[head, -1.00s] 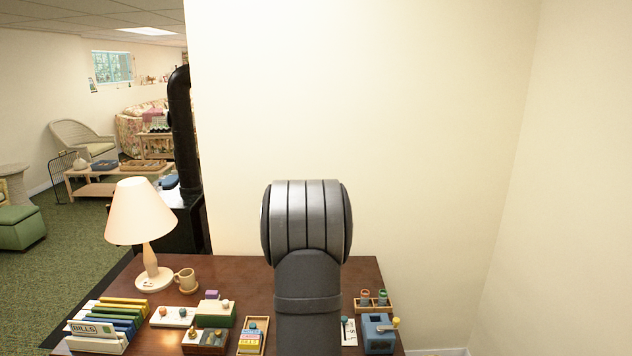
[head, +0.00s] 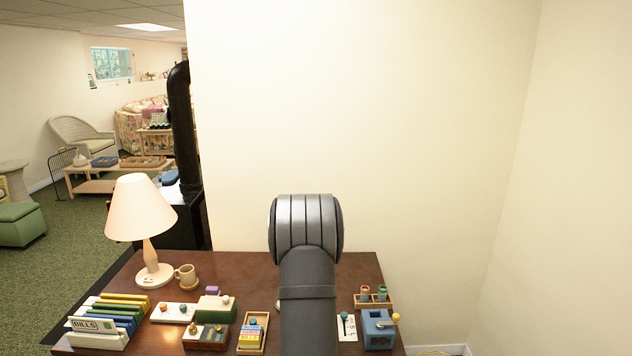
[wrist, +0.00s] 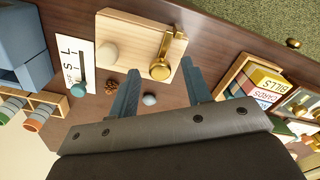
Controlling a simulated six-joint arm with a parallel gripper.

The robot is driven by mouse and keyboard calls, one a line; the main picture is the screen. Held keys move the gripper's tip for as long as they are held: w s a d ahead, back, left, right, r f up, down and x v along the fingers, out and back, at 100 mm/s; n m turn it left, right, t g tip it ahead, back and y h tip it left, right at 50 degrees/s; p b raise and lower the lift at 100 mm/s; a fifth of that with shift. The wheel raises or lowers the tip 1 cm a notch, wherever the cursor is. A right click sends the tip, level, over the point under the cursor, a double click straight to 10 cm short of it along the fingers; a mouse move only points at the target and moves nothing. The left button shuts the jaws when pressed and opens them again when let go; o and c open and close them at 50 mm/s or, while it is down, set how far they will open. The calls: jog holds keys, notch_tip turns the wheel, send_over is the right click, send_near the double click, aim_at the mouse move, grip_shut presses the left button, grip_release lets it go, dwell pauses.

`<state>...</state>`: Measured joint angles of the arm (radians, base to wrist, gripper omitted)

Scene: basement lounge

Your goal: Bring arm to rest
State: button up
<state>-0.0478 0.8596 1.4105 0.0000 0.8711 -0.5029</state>
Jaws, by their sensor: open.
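My gripper (wrist: 163,82) shows in the wrist view, open and empty, with its two fingers apart above the brown desk. A small grey ball (wrist: 149,99) shows between the fingers, apart from them. In the head view my arm stands over the desk (head: 232,270) and hides the gripper and part of the desktop.
A wooden board with a brass latch (wrist: 150,42) lies just beyond the fingers. A white switch plate (wrist: 76,62) and blue device (head: 378,330) lie to one side, a card box (head: 252,333) to the other. A lamp (head: 142,212) and mug (head: 186,276) stand at left.

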jog(key=n, duration=1.3)
jog(key=shift+n, duration=0.3)
dwell(0.6)
jog(key=m, duration=0.4)
jog(key=shift+m, duration=0.3)
jog(key=m, duration=0.5)
dwell(0.5)
